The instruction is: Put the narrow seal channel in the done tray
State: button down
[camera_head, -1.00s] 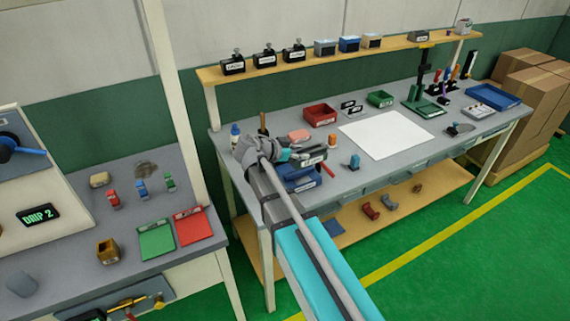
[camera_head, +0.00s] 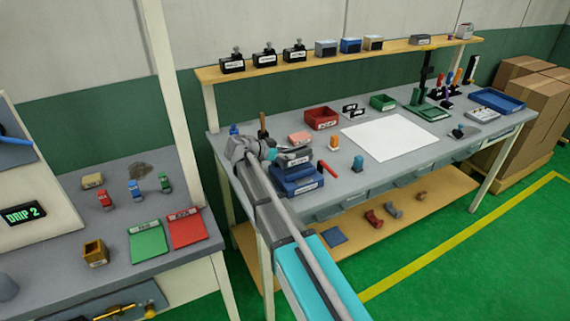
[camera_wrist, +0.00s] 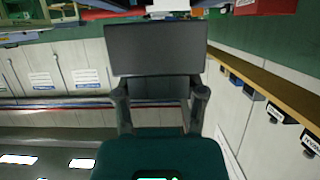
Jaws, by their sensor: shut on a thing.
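My gripper (camera_head: 272,154) is over the left end of the workbench, shut on a dark grey piece (camera_head: 293,157). In the wrist view this piece (camera_wrist: 155,50) shows as a broad, flat, dark face between the two fingers (camera_wrist: 160,98). Its shape beyond that face is hidden, so I cannot confirm it is the narrow seal channel. A blue tray (camera_head: 299,187) with a white label too small to read sits just below and in front of the piece. The piece overlaps the tray's back part in the picture; I cannot tell whether they touch.
A red stick (camera_head: 328,168), a pink block (camera_head: 299,138) and an orange-topped item (camera_head: 334,143) stand close to the blue tray. A red bin (camera_head: 321,118) and a white sheet (camera_head: 390,136) lie further right. A shelf (camera_head: 340,57) with boxes runs above the back.

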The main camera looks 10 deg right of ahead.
aim_at(278, 158)
dwell(0.3)
jog(key=shift+w+a+f+b, duration=0.15)
jog(key=shift+w+f+b, duration=0.3)
jog(key=shift+f+b, duration=0.3)
jog(key=shift+s+f+b, duration=0.1)
jog(key=shift+f+b, duration=0.9)
jog(key=shift+f, duration=0.05)
jog(key=shift+f, duration=0.15)
jog(key=shift+c, duration=0.8)
grip_release()
jog(key=p+v, duration=0.2)
jog(key=v, duration=0.4)
jog(key=shift+r, duration=0.25)
jog(key=shift+a+r+p, duration=0.15)
jog(key=shift+a+p, duration=0.2)
jog(key=shift+a, duration=0.3)
